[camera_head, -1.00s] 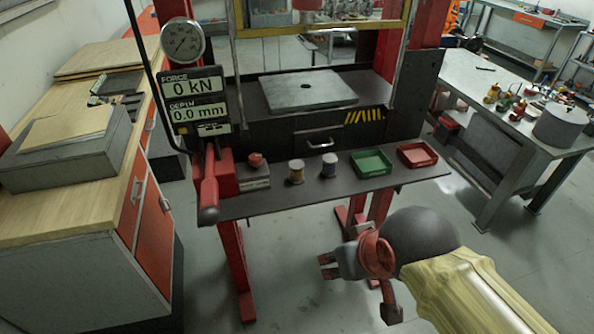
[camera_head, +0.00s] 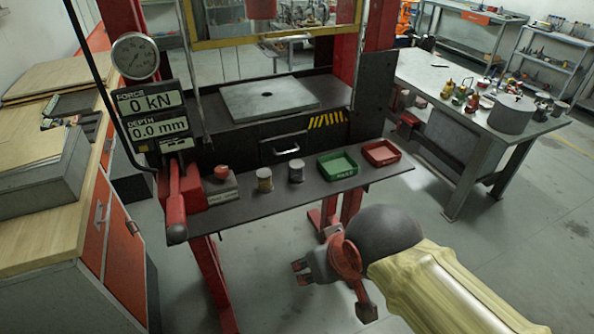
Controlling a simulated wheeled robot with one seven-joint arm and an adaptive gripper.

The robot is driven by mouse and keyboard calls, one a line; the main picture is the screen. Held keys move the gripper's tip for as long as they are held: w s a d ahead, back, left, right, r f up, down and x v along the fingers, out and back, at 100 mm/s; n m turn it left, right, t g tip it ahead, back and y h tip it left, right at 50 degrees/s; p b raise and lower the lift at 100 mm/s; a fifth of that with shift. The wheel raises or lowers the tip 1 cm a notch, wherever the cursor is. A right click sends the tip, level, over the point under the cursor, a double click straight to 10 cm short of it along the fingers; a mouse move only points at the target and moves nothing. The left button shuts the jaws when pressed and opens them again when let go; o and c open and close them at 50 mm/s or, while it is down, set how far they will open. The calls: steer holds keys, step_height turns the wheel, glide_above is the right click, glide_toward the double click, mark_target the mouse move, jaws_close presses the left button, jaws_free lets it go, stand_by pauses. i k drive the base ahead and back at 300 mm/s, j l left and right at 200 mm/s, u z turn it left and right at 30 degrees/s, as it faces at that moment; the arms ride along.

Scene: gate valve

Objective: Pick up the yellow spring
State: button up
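A small yellowish coil or cylinder, which looks like the yellow spring (camera_head: 264,180), stands upright on the dark front shelf (camera_head: 232,218) of the red press. A similar bluish-grey cylinder (camera_head: 296,171) stands just right of it, apart from it. My gripper (camera_head: 322,272) is in front of and below the shelf, to the right of the yellow spring and well clear of it. Its fingers look spread apart and hold nothing that I can see. Fine coil detail is too small to tell.
A green tray (camera_head: 328,177) and a red tray (camera_head: 370,163) lie right of the cylinders. A grey block with a red knob (camera_head: 221,172) and a red lever (camera_head: 175,205) are to the left. A wooden-topped cabinet (camera_head: 52,225) stands left; a cluttered table (camera_head: 440,78) stands right.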

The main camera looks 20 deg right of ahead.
mark_target(265, 187)
steer(key=j+z, duration=0.8)
steer(key=k+j+z, duration=0.1)
steer(key=z, duration=0.3)
steer(key=k+j, duration=0.05)
steer(key=j, duration=0.05)
